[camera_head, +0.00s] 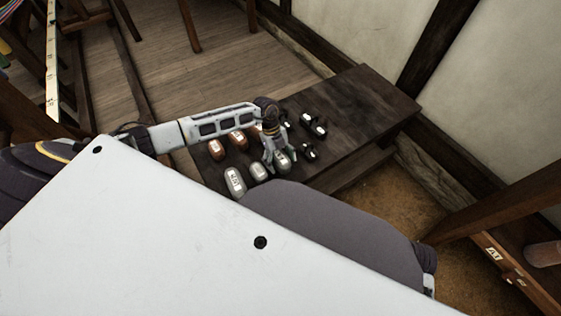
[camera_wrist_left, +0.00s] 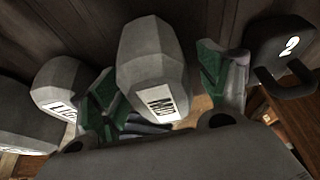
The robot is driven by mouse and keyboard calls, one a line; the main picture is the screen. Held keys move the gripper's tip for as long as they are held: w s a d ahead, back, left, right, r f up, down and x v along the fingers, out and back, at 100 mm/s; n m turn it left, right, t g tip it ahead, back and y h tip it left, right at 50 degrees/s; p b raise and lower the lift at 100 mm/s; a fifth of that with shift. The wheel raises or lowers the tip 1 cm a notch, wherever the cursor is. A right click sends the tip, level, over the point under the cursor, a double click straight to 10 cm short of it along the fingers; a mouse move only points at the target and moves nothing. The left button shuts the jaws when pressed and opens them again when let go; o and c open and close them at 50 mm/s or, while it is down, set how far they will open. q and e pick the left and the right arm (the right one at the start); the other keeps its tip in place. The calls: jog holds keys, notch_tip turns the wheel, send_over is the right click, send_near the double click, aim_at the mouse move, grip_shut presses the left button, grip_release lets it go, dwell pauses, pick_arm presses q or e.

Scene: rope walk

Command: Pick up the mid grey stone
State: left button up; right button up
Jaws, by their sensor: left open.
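The mid grey stone (camera_head: 283,162) is a rounded block with a white label, at the near edge of a dark wooden bench in the head view. In the left wrist view the stone (camera_wrist_left: 153,62) stands between the two green-padded fingers of my left gripper (camera_wrist_left: 165,95). The fingers are apart, one on each side of it; I cannot tell whether either touches it. In the head view my left gripper (camera_head: 275,155) reaches down over the stone and partly hides it. My right gripper is not seen.
The bench (camera_head: 365,110) is bare toward its far right. Two paler stones (camera_head: 235,181) (camera_head: 258,171) stand close to the left. Brown stones (camera_head: 216,149) and black weights (camera_head: 314,125) stand behind. A black weight marked 2 (camera_wrist_left: 285,50) is close right of the fingers.

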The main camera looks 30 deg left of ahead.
aim_at(281, 156)
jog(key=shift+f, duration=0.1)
pick_arm(q)
jog(key=c, duration=1.6)
jog(key=shift+r, duration=0.15)
jog(key=shift+r, duration=0.45)
notch_tip(281, 156, up, 17)
jog(key=p, duration=0.4)
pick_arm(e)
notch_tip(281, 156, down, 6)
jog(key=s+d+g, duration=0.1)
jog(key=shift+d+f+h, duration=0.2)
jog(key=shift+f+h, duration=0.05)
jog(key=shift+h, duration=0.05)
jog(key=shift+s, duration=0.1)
